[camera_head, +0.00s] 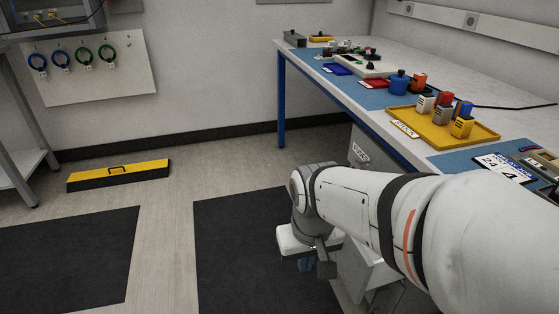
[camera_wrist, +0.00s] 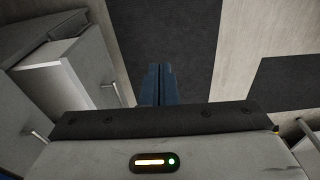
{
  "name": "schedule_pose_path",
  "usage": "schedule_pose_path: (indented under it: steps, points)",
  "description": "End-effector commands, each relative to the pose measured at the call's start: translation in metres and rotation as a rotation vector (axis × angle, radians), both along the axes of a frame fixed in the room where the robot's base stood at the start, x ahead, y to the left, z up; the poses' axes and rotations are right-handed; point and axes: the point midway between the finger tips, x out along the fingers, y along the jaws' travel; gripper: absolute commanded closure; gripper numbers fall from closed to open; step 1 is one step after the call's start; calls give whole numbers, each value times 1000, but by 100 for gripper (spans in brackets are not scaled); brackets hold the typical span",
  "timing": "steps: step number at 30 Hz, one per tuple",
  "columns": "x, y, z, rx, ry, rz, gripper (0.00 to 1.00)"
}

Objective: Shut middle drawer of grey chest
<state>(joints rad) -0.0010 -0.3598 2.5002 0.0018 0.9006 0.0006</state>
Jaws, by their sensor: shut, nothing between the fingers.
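The grey chest (camera_head: 358,160) stands under the workbench in the head view, mostly hidden behind my arm. A drawer (camera_head: 372,272) sticks out of it low beside my wrist. In the wrist view, a pulled-out drawer (camera_wrist: 75,82) with a bar handle shows at the left, with its light side and front visible. I cannot tell for certain from these views which drawer it is. My gripper (camera_wrist: 158,88) has blue fingers that are together and empty, over the floor to the right of the drawer front and apart from it. In the head view its fingertips (camera_head: 305,264) show only slightly below my wrist.
The workbench (camera_head: 440,62) above holds a yellow tray (camera_head: 467,135) with several small containers. Dark floor mats (camera_head: 250,245) lie below and to the left. A yellow-and-black floor box (camera_head: 118,175) stands near the wall. Floor left of my wrist is clear.

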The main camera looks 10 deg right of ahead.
Motion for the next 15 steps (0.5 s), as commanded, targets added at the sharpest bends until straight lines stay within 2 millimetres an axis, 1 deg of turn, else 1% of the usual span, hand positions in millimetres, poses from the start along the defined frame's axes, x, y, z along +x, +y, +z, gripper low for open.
schedule_pose_path:
  steps: [4, 7, 11, 15]
  points:
    - [1, 0, -2, -12, 22, 16, 100]
    - [3, -5, -8, -51, 89, 63, 100]
    - [7, -14, -22, -153, 252, 189, 100]
    - [18, -24, -39, -306, 464, 368, 100]
